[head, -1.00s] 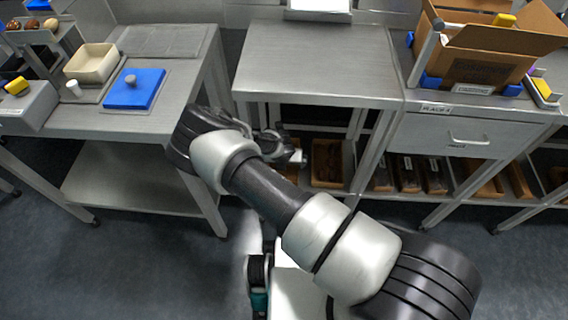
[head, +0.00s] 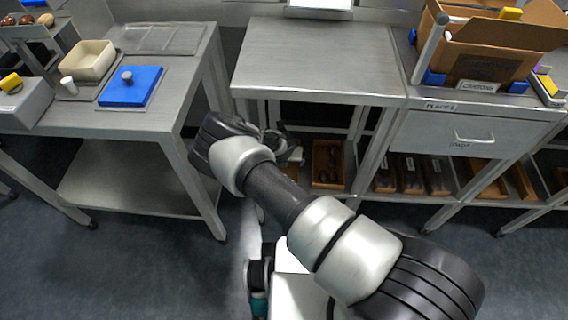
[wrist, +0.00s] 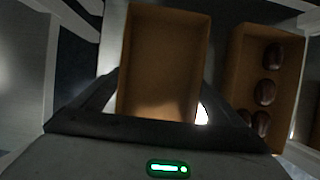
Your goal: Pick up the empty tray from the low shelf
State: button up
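The empty tray (wrist: 165,50), a brown open box with a bare floor, fills the upper middle of the wrist view. My gripper (wrist: 160,95) has its dark fingers apart, one toward each side of the tray's near end. A bright gap shows by the right finger; I cannot tell whether either finger touches the tray. In the head view my gripper (head: 287,150) is low beneath the middle table, at the shelf, mostly hidden by my arm. Only a sliver of the tray (head: 292,171) shows there.
A similar tray holding several dark dates (wrist: 266,85) stands close on the right in the wrist view. More filled trays (head: 410,175) line the low shelf to the right. The middle table (head: 315,60) is bare overhead, with table legs nearby.

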jog(key=shift+c, duration=1)
jog(key=shift+r, duration=0.1)
